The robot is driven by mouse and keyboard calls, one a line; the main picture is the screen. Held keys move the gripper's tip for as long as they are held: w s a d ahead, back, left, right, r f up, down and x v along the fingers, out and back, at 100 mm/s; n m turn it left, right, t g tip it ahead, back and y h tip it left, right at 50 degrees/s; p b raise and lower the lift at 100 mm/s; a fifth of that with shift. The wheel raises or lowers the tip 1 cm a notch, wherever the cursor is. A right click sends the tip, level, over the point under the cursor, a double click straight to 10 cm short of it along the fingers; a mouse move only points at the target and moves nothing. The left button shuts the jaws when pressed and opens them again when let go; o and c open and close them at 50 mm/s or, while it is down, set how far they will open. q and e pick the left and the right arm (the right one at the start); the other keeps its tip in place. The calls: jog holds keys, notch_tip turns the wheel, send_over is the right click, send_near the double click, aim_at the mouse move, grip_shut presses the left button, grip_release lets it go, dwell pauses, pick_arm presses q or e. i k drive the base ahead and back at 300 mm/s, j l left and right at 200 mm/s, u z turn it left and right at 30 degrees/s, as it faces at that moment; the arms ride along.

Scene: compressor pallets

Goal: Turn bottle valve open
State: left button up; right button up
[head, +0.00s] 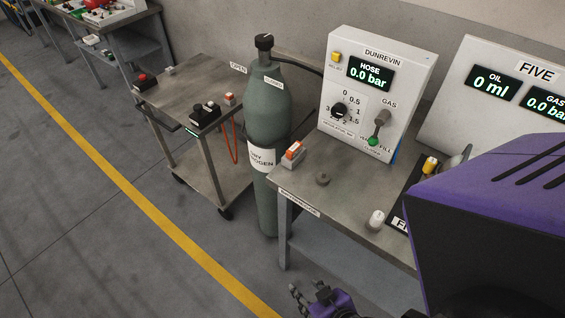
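The tall green-grey gas bottle (267,115) stands upright between the cart and the bench. Its black valve knob (264,42) is on top, with an "OPEN" label (238,68) to its left and a second label (273,82) below it on the bottle's shoulder. A dark hose runs from the valve to the white panel. My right gripper (309,292) is at the bottom edge, low in front of the bench and far from the valve. Its dark fingers look apart with nothing between them, and it is partly cut off. My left gripper is not in view.
The white panel (407,60) reads hose 0.0 bar and stands on the metal bench (345,186). A wheeled cart (182,85) with switch boxes is left of the bottle. My purple arm covers the lower right. The floor at left is clear.

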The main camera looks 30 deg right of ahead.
aim_at(264, 41)
jog(key=i+j+z, duration=0.25)
jog(key=i, duration=0.15)
jog(key=i+j+z, duration=0.25)
jog(key=i+j, duration=0.1)
jog(key=i, duration=0.05)
